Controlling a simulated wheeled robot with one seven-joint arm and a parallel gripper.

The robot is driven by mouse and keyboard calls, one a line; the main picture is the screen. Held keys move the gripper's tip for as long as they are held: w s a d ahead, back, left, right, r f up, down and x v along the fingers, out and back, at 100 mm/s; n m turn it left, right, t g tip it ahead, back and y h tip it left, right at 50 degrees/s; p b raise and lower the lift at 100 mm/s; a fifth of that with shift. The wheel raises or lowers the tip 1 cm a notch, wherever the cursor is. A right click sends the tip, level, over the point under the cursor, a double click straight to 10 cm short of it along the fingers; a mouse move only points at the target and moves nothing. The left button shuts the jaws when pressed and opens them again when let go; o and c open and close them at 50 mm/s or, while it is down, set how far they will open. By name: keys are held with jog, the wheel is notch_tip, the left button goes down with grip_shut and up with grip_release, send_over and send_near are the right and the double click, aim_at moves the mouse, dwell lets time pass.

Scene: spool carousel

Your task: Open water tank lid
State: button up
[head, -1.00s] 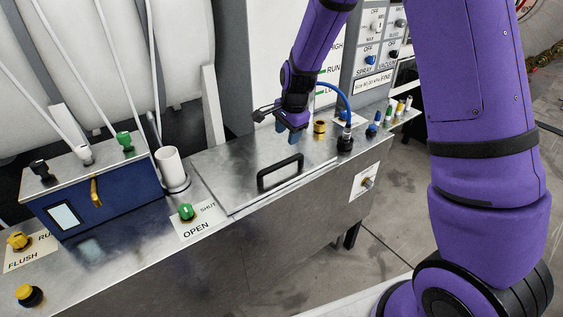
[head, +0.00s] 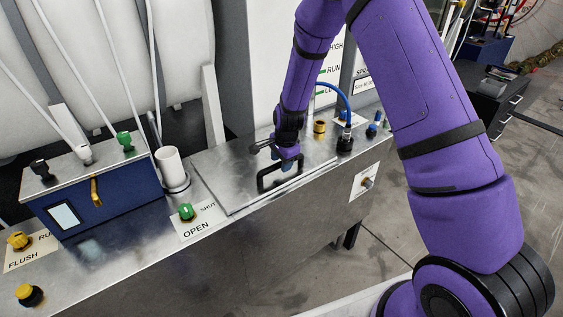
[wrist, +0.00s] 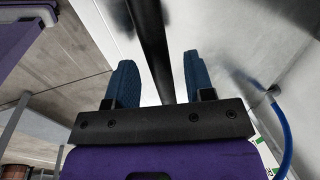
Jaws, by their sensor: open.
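The tank lid (head: 228,187) is a flat metal plate lying shut on the steel counter. Its black bar handle (head: 264,184) stands up near the front edge. My gripper (head: 287,164) is at the right end of the handle, pointing down, and hides part of it. In the wrist view my gripper (wrist: 158,80) is open, with its two blue fingertips apart. The black handle bar (wrist: 150,40) runs between the fingers there. I cannot tell whether either finger touches it.
A green knob (head: 186,211) on an OPEN/SHUT label sits left of the lid. A white cup (head: 170,167) and a blue box (head: 105,195) stand further left. A brass fitting (head: 319,129) and a black fitting with a blue hose (head: 345,142) stand right of the lid.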

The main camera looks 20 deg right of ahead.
jog(key=shift+f, duration=0.3)
grip_shut()
jog(key=shift+r, duration=0.1)
